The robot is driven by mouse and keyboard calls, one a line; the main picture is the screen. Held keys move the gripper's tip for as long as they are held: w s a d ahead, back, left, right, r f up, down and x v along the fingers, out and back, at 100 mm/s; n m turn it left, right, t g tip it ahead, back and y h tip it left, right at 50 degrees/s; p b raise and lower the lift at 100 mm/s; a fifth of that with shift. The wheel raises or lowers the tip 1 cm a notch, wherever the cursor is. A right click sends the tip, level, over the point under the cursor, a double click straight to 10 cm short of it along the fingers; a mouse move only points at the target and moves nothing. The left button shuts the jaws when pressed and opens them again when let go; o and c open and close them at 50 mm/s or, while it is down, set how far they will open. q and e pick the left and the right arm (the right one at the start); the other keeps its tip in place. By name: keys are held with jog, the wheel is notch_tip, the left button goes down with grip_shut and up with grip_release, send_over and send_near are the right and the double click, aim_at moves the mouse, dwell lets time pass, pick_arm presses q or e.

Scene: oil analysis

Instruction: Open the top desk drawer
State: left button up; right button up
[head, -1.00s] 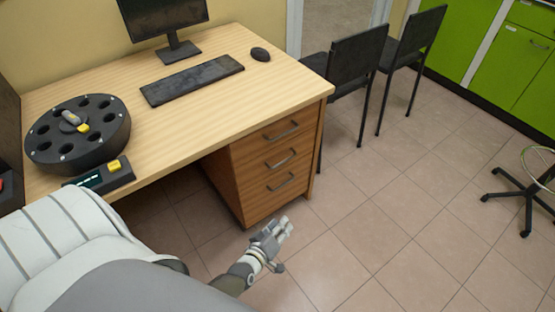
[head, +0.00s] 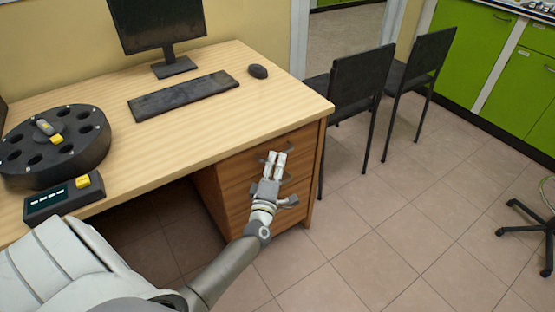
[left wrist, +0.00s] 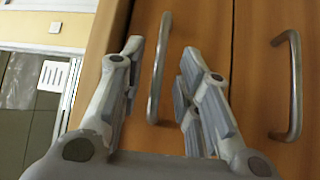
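The desk's drawer unit shows in the head view, with the top drawer (head: 301,143) just under the tabletop; it looks closed. My left gripper (head: 274,157) is in front of the drawer fronts and partly covers their handles. In the left wrist view, my left gripper (left wrist: 160,75) is open. Its fingers appear on either side of a metal bar handle (left wrist: 157,70), seemingly the top drawer's. A second handle (left wrist: 291,85), on the drawer below, shows to the right. I cannot tell whether the fingers touch the first handle. My right gripper is not in view.
The wooden desk (head: 230,125) carries a monitor (head: 158,22), keyboard (head: 183,95), mouse (head: 258,71), black round sample holder (head: 90,150) and small display box (head: 62,197). Black chairs (head: 358,85) stand right of the desk. The floor in front of the drawers is clear.

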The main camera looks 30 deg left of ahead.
pick_arm(q)
jog(key=shift+x, duration=1.3)
jog(key=shift+c, duration=0.3)
jog(key=shift+d+f, duration=0.1)
grip_shut()
